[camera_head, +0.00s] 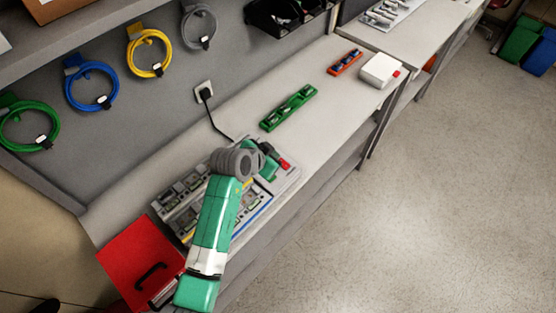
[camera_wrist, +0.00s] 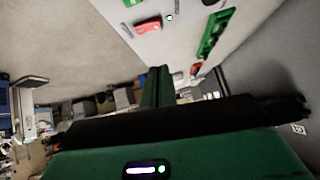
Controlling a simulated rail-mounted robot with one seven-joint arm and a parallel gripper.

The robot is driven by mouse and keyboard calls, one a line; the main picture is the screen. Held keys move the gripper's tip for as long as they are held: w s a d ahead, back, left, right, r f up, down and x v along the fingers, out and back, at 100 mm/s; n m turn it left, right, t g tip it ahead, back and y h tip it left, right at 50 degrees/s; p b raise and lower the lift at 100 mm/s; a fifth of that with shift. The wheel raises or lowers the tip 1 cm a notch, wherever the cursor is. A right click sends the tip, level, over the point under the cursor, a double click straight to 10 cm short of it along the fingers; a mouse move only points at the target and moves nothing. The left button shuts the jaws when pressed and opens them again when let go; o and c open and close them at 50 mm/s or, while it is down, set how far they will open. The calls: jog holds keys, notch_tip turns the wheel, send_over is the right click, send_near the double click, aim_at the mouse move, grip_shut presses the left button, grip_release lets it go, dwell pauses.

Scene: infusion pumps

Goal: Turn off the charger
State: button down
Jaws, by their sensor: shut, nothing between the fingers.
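The charger (camera_head: 184,190) is a grey-white panel with several slots on the bench, partly hidden by my arm. A red switch (camera_head: 285,163) sits at its right end. In the wrist view the red switch (camera_wrist: 148,26) is at the top, with a green part above it and a small lit dot beside it. I cannot tell the switch's position. My gripper (camera_head: 271,160) is just left of the switch in the head view, partly hidden by my wrist. In the wrist view my gripper's green fingers (camera_wrist: 158,75) are shut together and empty, apart from the switch.
A black cable runs from the charger to a wall outlet (camera_head: 203,91). A red box (camera_head: 135,252) with a black handle stands at the near left. A green level (camera_head: 288,108), an orange one (camera_head: 345,62) and a white box (camera_head: 380,70) lie further along the bench.

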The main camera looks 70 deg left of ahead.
send_over(282, 160)
jog(key=s+d, duration=0.2)
jog(key=f, duration=0.4)
jog(key=shift+w+a+f+b, duration=0.1)
jog(key=shift+w+a+b, duration=0.1)
jog(key=shift+b, duration=0.1)
jog(key=shift+s+f, duration=0.25)
jog(key=shift+f, duration=0.95)
jog(key=shift+a+f, duration=0.15)
jog(key=shift+f, duration=0.35)
jog(key=shift+a+f+b, duration=0.15)
jog(key=shift+f+b, duration=0.45)
jog(key=shift+b, duration=0.4)
jog(key=shift+s+r+p, duration=0.1)
jog(key=shift+r+p, duration=0.25)
jog(key=shift+p, duration=0.05)
